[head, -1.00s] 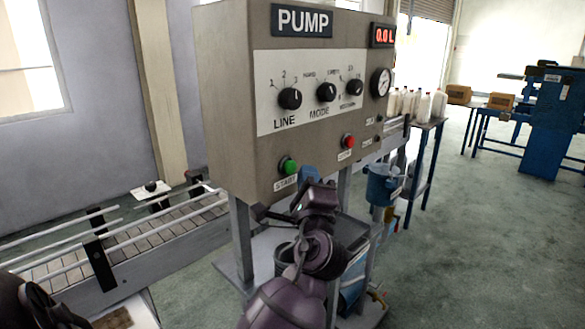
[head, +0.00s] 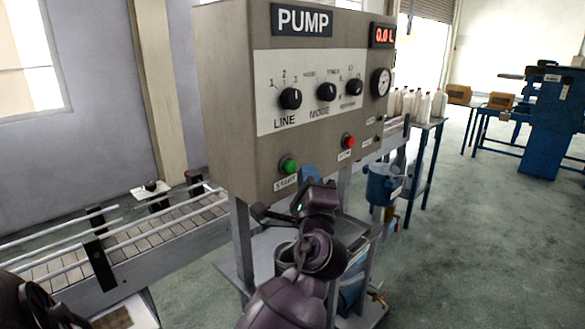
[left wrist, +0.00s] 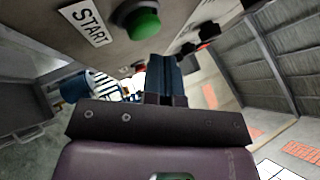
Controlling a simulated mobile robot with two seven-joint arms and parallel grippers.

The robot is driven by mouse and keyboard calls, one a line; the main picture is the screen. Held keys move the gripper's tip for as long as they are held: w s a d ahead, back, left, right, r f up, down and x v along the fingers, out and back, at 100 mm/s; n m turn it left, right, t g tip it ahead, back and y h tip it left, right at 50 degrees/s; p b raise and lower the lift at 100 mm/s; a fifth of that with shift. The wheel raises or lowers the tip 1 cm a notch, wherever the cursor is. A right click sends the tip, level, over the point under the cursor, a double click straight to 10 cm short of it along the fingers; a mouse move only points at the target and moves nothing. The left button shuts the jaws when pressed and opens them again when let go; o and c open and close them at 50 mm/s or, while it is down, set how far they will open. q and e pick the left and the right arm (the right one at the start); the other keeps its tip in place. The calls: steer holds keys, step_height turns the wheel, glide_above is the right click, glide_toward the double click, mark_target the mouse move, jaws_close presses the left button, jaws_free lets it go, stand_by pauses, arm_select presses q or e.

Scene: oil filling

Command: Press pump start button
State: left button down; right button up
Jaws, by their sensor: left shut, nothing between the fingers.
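The grey pump panel (head: 226,120) carries a green START button (head: 288,166) at its lower left, with a START label under it. A red button (head: 348,141) sits to its right. My left gripper (head: 309,174) is shut and empty, just below and right of the green button in the head view. In the left wrist view the green button (left wrist: 140,20) shows beyond the shut dark-blue fingertips (left wrist: 165,60), up and to the left, and looks apart from them. My right gripper is not in view.
White bottles (head: 438,104) stand behind on a blue-legged stand. Open floor (head: 480,240) lies at the right.

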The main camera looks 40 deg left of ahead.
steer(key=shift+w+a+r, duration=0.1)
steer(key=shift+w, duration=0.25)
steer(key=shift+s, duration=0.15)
arm_select(q)
steer(key=shift+a, duration=0.45)
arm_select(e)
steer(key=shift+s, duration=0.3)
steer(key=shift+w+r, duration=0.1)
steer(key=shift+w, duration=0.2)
arm_select(q)
steer(key=shift+a, duration=0.15)
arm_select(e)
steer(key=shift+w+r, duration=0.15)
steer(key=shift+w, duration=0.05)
